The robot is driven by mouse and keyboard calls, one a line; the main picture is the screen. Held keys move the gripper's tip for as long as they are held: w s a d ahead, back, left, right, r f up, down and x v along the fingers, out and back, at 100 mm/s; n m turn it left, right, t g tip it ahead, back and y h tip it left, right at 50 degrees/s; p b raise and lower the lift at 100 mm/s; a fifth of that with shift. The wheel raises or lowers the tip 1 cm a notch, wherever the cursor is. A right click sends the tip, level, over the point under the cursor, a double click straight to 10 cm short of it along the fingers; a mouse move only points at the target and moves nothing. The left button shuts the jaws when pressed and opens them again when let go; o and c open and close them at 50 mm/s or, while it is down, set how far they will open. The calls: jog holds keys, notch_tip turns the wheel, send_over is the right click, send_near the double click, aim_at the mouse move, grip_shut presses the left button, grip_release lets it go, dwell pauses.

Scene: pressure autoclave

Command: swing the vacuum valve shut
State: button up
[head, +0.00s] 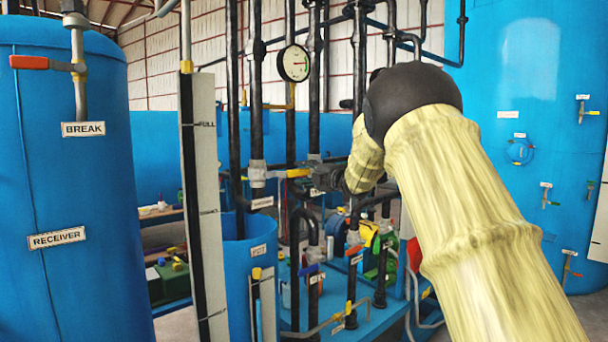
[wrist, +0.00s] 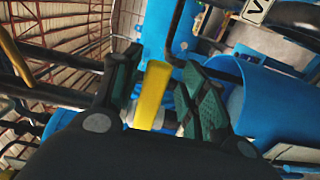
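The vacuum valve's yellow lever handle (head: 298,173) shows in the head view at the middle, sticking out sideways from a dark vertical pipe. In the wrist view the yellow handle (wrist: 152,95) lies between the two green-padded fingers. My gripper (head: 316,178) is at the handle's right end in the head view. In the wrist view my gripper (wrist: 160,92) is open around the handle, with narrow gaps beside it; I cannot tell whether a pad touches it. A white label starting with V (wrist: 256,10) is at the top. The valve body is mostly hidden.
Several dark vertical pipes and a round gauge (head: 294,63) stand close around my gripper. A blue open tank (head: 248,262) is below left. The blue receiver (head: 60,180) with a red-handled break valve is at the left. A tall level board (head: 207,200) stands between.

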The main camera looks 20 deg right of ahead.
jog(key=shift+a+r, duration=0.1)
jog(key=shift+s, duration=0.1)
jog(key=v, duration=1.1)
jog(key=shift+s+d, duration=0.2)
jog(key=shift+s, duration=0.15)
